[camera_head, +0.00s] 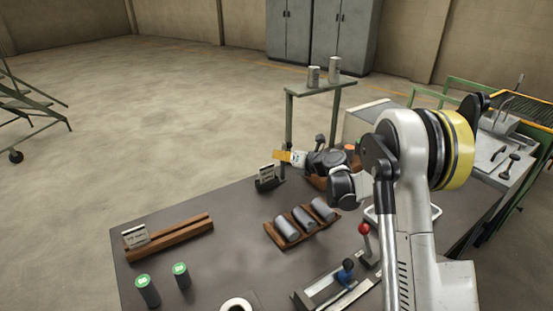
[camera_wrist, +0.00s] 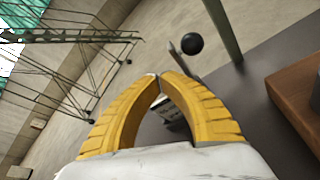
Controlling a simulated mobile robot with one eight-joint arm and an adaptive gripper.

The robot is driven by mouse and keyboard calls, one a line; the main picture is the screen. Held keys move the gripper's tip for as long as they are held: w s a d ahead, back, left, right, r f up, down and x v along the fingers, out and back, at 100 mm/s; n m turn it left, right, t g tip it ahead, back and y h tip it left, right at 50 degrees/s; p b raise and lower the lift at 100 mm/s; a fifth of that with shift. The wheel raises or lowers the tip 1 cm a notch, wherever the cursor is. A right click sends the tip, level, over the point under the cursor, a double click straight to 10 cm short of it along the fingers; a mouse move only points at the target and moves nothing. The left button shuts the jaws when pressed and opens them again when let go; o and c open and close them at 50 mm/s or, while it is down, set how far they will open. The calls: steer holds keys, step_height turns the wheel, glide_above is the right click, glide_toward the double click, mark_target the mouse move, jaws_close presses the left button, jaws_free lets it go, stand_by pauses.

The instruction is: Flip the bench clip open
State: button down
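The bench clip (camera_head: 268,184) looks like a small black holder with a pale printed card at the back edge of the dark bench. In the wrist view, a pale, dark-lettered part of it (camera_wrist: 172,106) shows between and behind my fingers. A black ball knob (camera_wrist: 192,43) appears beyond the fingertips; its link to the clip is partly hidden. My gripper (camera_head: 283,156) is just above and right of the clip in the head view. In the wrist view, the yellow fingertips (camera_wrist: 158,75) meet, with nothing clearly held. Contact with the clip cannot be told.
A green stand (camera_head: 320,88) with two metal cylinders rises behind the bench. A wooden rack (camera_head: 282,240) holds several grey billets. A wooden rail with a card (camera_head: 180,238), two green-topped cylinders (camera_head: 147,290) and red and blue knobbed levers (camera_head: 346,266) occupy the nearer bench.

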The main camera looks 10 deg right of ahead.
steer(key=shift+w+d+r, duration=0.25)
steer(key=shift+d+r, duration=0.25)
steer(key=shift+d, duration=0.15)
steer(key=shift+w+d+r, duration=0.1)
steer(key=shift+d, duration=0.1)
stand_by(0.4)
steer(key=shift+d, duration=0.15)
